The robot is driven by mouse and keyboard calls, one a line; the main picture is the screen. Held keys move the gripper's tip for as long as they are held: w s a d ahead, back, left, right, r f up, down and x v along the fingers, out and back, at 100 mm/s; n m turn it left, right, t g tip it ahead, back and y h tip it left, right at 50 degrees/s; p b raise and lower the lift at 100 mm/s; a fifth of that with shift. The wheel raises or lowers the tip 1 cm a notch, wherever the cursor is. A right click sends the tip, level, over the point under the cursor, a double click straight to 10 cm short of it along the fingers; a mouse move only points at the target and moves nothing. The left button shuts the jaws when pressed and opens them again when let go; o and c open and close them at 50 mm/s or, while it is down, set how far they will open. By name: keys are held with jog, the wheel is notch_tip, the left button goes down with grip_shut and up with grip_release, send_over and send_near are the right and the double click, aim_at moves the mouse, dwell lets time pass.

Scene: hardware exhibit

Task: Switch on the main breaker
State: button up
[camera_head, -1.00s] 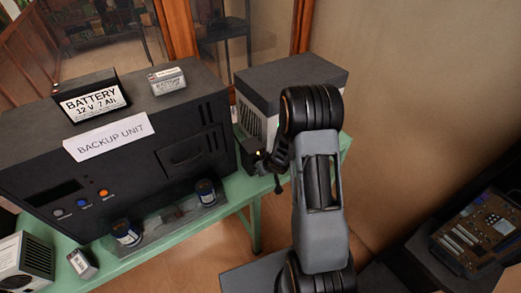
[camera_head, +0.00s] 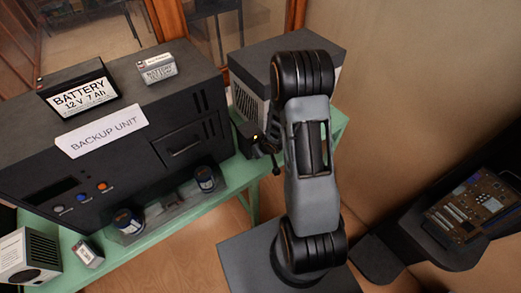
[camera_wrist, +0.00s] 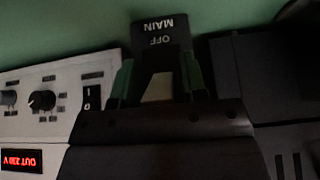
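In the wrist view, a dark plate (camera_wrist: 161,33) carries the white words MAIN and OFF, upside down. It lies just beyond my fingertips, roughly centred on the gap between them. My gripper (camera_wrist: 158,72) is open, its two greenish fingers apart on either side of a pale patch. I cannot tell whether the fingers touch the plate or a lever. In the head view, my arm (camera_head: 307,165) rises in front of the table, and its far end is largely hidden.
A white panel (camera_wrist: 65,75) with a knob (camera_wrist: 42,100) and red display (camera_wrist: 21,160) is left in the wrist view.

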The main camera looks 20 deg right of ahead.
jog(key=shift+o, duration=0.9)
jog(key=shift+d, duration=0.1)
jog(key=p+v, duration=0.2)
jog(key=v, duration=1.1)
jog(key=shift+s+r, duration=0.25)
jog(key=shift+r, duration=0.1)
